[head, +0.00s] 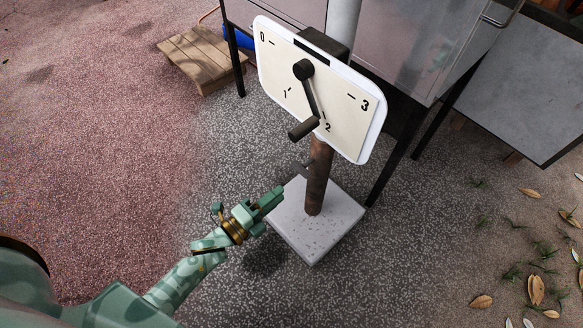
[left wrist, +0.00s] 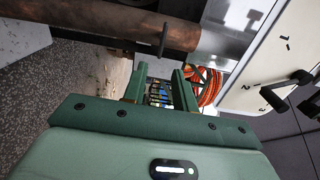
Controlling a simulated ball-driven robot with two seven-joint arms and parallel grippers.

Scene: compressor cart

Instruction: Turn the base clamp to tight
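A rusty brown post (head: 318,178) rises from a pale square base slab (head: 318,232). A small dark lever (head: 302,171) sticks out from the post's left side, low down; it looks like the base clamp. No tight mark on it can be made out. In the left wrist view the post (left wrist: 100,32) lies across the top, and the dark lever (left wrist: 163,40) sticks out just beyond my fingertips. My left gripper (head: 274,196) is left of the post, its fingers apart and empty in the left wrist view (left wrist: 160,78), not touching the lever. My right gripper is not in view.
A white dial panel (head: 350,92) marked 0 to 3, with a black crank (head: 309,88) and brown grip, sits atop the post. A metal cart (head: 420,45) with dark legs stands behind. A wooden pallet (head: 195,52) is at back left. The left ground is clear.

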